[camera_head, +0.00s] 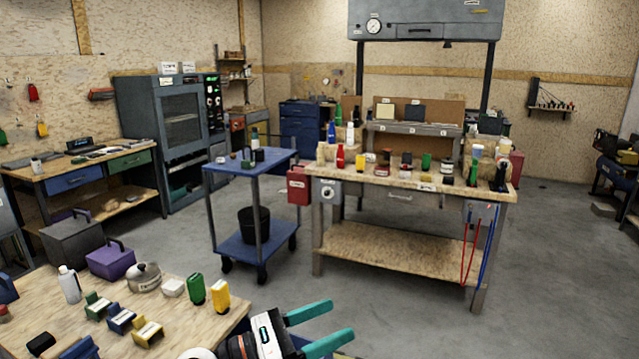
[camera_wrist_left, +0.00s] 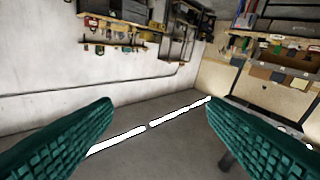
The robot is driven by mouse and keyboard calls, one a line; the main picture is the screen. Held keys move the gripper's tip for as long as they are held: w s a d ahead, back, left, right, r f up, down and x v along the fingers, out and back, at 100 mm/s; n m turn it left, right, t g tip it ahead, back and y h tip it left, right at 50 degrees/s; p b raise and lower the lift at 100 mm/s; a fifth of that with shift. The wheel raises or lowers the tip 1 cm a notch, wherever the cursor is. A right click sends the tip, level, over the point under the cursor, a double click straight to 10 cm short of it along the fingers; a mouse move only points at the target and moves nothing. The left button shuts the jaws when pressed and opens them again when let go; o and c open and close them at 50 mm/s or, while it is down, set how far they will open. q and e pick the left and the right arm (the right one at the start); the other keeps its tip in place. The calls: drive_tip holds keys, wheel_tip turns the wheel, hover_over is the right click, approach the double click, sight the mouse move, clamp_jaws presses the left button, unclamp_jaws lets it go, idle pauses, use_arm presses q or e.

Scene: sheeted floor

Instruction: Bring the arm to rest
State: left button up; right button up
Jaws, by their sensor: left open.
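My left gripper (camera_head: 330,328) comes in at the bottom middle of the head view, beside the right edge of the near wooden table. Its two teal fingers are spread apart with nothing between them. In the left wrist view the fingers (camera_wrist_left: 160,125) stand wide apart at the left and right, with floor and wall seen between them. My right gripper does not show in either view.
The near table (camera_head: 190,325) holds a green bottle (camera_head: 197,289), a yellow bottle (camera_head: 220,296), a kettle (camera_head: 144,277) and a purple box (camera_head: 110,261). A blue cart (camera_head: 236,172) and a workbench (camera_head: 375,250) with several bottles stand beyond. Grey floor (camera_head: 430,320) is clear at right.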

use_arm(q)
drive_tip(key=w+a+f+n+t+y, duration=0.1)
drive_tip(key=a+n+t+y, duration=0.5)
drive_tip(key=n, duration=0.7)
drive_tip(key=w+a+f+n+t+y, duration=0.1)
drive_tip(key=a+n+t+y, duration=0.5)
drive_tip(key=n, duration=0.6)
drive_tip(key=s+a+f+n+g+y, duration=0.3)
drive_tip(key=a+f+n+y, duration=0.1)
drive_tip(key=f+n, duration=0.3)
drive_tip(key=s+a+f+n+g+y, duration=0.3)
drive_tip(key=s+a+f+n, duration=0.1)
drive_tip(key=f+n, duration=0.3)
drive_tip(key=s+a+f+n+g, duration=0.1)
drive_tip(key=s+f+n+g, duration=0.4)
drive_tip(key=s, duration=0.5)
drive_tip(key=s+f+n+g, duration=0.2)
drive_tip(key=s+f+g, duration=0.4)
drive_tip(key=s, duration=0.4)
wheel_tip(320, 180, down, 26)
drive_tip(key=b, duration=0.1)
drive_tip(key=s+a+f+g+b, duration=0.1)
drive_tip(key=s+a+f, duration=0.2)
drive_tip(key=s+f, duration=1.4)
wheel_tip(320, 180, down, 2)
drive_tip(key=shift+a+m, duration=0.15)
drive_tip(key=shift+m, duration=0.15)
